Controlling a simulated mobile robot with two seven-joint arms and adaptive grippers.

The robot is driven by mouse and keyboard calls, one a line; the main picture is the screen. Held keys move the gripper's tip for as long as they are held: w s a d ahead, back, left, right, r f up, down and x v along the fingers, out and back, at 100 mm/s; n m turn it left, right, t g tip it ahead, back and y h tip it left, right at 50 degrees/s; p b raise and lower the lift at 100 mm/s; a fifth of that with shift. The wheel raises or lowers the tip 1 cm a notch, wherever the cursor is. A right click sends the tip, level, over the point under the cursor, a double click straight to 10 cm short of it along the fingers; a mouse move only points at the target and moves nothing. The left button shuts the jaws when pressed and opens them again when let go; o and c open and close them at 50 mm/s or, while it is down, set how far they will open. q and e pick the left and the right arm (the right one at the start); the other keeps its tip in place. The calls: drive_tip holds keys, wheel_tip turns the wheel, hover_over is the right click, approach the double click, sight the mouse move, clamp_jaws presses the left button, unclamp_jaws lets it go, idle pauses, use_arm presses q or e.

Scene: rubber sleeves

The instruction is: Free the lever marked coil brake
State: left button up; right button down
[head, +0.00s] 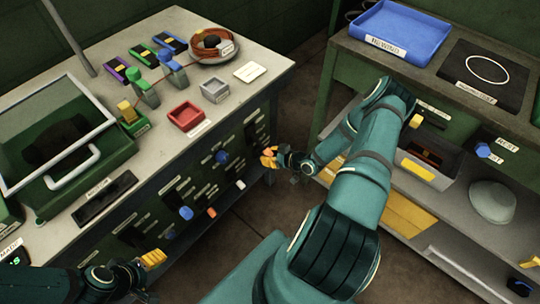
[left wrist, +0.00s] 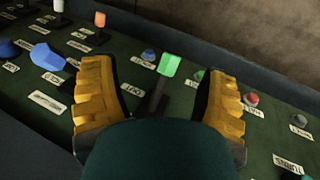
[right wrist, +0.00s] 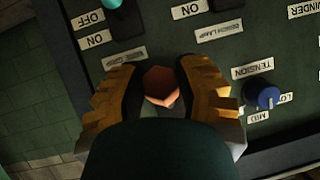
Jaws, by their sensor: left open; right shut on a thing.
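My right gripper (head: 268,157) is at the right end of the bench's front panel. In the right wrist view its fingers are shut on an orange six-sided lever tip (right wrist: 161,84); the label beside it is partly covered. My left gripper (head: 150,259) is low at the left of the panel. In the left wrist view it is open, with a green-tipped lever (left wrist: 168,66) showing beyond and between its fingers, apart from both. I cannot read a coil brake label in any view, so I cannot tell which lever bears it.
The panel also carries a blue knob marked tension (right wrist: 264,93), a teal switch (right wrist: 122,15), and an orange lever (left wrist: 100,20). On the bench top (head: 240,92) are a red tray (head: 186,116) and a glass-lidded box (head: 75,165). A shelf with a blue tray (head: 400,30) stands at right.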

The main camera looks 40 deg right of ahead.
drive_tip(key=c, duration=0.6)
unclamp_jaws()
drive_tip(key=shift+w, duration=0.15)
drive_tip(key=v, duration=1.2)
drive_tip(key=shift+a, duration=0.1)
